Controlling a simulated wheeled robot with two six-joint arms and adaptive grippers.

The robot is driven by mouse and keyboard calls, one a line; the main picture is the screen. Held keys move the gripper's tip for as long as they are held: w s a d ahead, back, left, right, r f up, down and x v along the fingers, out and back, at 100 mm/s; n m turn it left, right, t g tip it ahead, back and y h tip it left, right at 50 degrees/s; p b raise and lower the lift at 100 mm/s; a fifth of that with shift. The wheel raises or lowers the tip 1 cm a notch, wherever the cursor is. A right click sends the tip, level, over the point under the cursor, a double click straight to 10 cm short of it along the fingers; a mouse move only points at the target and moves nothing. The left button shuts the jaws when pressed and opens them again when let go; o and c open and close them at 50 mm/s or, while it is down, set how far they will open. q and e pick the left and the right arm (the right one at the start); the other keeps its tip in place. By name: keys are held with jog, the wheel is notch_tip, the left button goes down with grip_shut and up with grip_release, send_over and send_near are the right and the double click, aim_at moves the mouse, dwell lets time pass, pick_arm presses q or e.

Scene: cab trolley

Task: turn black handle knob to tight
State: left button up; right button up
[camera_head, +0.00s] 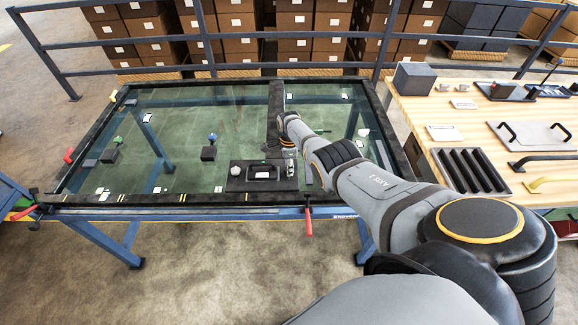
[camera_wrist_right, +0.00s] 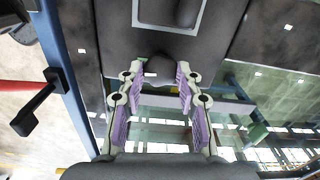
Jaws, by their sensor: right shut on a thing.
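A dark panel (camera_head: 238,184) lies at the near edge of the glass-topped table, with a framed black handle (camera_head: 264,172) on it. In the right wrist view the panel's frame (camera_wrist_right: 137,14) shows at the top. My right gripper (camera_head: 289,164) is low at the panel's right end; in the wrist view its purple-padded fingers (camera_wrist_right: 163,84) are shut on a rounded black knob (camera_wrist_right: 160,66). The knob's turn position cannot be read. A pale round knob (camera_head: 235,170) sits on the panel's left part. My left gripper is out of view.
A red-handled clamp (camera_head: 308,222) hangs at the table's front edge; its black part (camera_wrist_right: 36,108) shows in the wrist view. A small dark block (camera_head: 208,153) stands on the glass. A wooden bench (camera_head: 500,150) with plates and handles stands at right.

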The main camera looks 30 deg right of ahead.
jog(key=shift+m, duration=0.6)
jog(key=o, duration=1.2)
jog(key=shift+c, duration=0.2)
jog(key=shift+w+r, duration=0.1)
jog(key=shift+r, duration=0.4)
notch_tip(320, 180, up, 11)
